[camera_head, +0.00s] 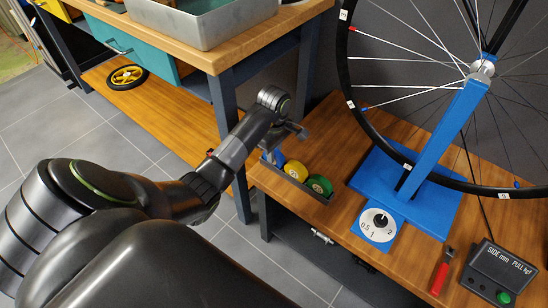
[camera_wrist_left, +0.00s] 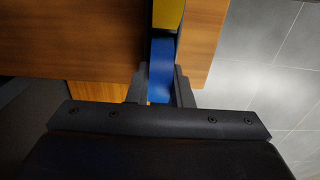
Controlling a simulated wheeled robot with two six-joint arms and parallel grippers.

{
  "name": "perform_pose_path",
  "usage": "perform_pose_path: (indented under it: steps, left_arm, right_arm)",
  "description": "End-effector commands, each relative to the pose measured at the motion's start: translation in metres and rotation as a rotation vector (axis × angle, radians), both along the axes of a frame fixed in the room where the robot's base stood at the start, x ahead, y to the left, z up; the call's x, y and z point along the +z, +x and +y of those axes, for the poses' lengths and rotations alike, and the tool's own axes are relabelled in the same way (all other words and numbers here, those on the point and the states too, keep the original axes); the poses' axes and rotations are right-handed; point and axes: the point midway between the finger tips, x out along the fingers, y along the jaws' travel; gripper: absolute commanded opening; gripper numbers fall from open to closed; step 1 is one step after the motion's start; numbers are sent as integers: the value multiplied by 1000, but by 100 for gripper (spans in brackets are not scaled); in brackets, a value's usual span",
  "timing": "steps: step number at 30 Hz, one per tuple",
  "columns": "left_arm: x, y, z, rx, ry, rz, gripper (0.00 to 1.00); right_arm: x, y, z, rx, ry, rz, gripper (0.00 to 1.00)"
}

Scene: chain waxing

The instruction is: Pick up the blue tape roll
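In the left wrist view, the blue roll (camera_wrist_left: 162,70) lies between the two fingers of my left gripper (camera_wrist_left: 161,78). The fingertips are very close to its sides; I cannot tell whether they press on it. The yellow roll (camera_wrist_left: 168,15) shows just beyond. My right gripper is not in view.
The holder is at the left edge of the wooden bench (camera_head: 335,130). A blue wheel stand (camera_head: 430,150) with a large wheel and a dial (camera_head: 379,225) stands to the right. A higher table with a metal tray (camera_head: 205,22) is at the upper left.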

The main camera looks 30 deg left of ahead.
Motion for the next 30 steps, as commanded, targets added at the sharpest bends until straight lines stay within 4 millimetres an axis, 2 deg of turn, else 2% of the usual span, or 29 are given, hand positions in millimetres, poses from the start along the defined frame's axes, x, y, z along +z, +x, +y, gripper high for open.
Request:
perform_pose_path:
  steps: [2, 14, 19, 22, 30]
  left_arm:
    - [0, 0, 0, 0, 0, 0, 0]
    - [8, 1, 0, 0, 0, -2, 0]
    - [29, 1, 0, 0, 2, -5, 0]
    - [54, 1, 1, -1, 3, -6, 0]
    - [70, 0, 0, 0, 0, -1, 0]
  right_arm:
    - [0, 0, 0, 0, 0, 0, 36]
    - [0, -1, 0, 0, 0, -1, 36]
    - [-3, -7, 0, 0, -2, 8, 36]
    - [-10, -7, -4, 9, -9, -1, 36]
    - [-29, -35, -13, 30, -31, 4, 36]
